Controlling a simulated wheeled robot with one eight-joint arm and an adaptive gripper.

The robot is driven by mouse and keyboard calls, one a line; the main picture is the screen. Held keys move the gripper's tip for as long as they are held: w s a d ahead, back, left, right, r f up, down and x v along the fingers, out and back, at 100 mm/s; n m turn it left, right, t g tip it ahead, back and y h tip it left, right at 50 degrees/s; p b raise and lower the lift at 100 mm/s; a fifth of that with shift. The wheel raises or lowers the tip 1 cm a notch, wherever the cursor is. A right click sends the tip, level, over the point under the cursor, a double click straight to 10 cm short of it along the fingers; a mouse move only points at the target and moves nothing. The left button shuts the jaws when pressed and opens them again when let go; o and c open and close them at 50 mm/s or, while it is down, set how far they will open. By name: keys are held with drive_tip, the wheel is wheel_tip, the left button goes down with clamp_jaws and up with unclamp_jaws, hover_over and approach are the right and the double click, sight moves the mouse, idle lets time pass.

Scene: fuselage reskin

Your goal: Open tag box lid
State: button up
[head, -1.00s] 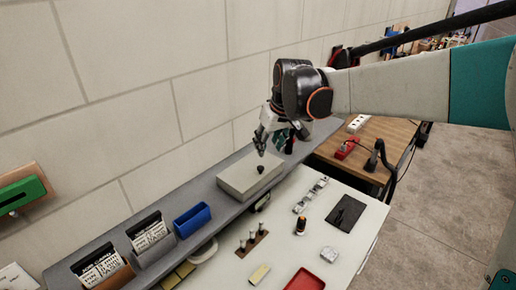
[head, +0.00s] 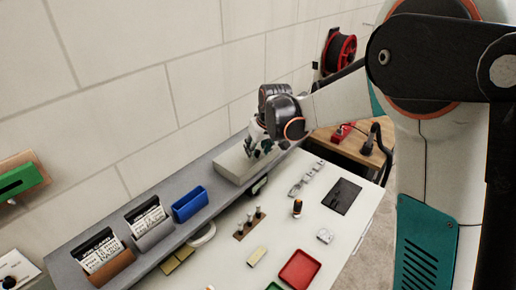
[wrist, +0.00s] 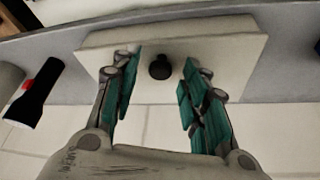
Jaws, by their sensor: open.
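The tag box (head: 236,162) is a pale, flat rectangular box on the grey shelf. Its lid (wrist: 220,47) looks closed in the wrist view, with a dark round knob (wrist: 160,67) near the middle. My gripper (wrist: 158,78) is open, with one teal-padded finger on each side of the knob and a gap to it on both sides. In the head view my gripper (head: 257,150) is over the box and hides the knob. I cannot tell how far the fingertips are above the lid.
The grey shelf (head: 168,228) also holds a blue bin (head: 190,204) and two card holders. Below it, the white table (head: 330,222) carries a red tray (head: 300,268), a dark pad (head: 342,196) and several small parts. A black-and-red cylinder (wrist: 35,98) stands beside the box in the wrist view.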

clamp_jaws()
drive_tip(key=shift+r, duration=0.1)
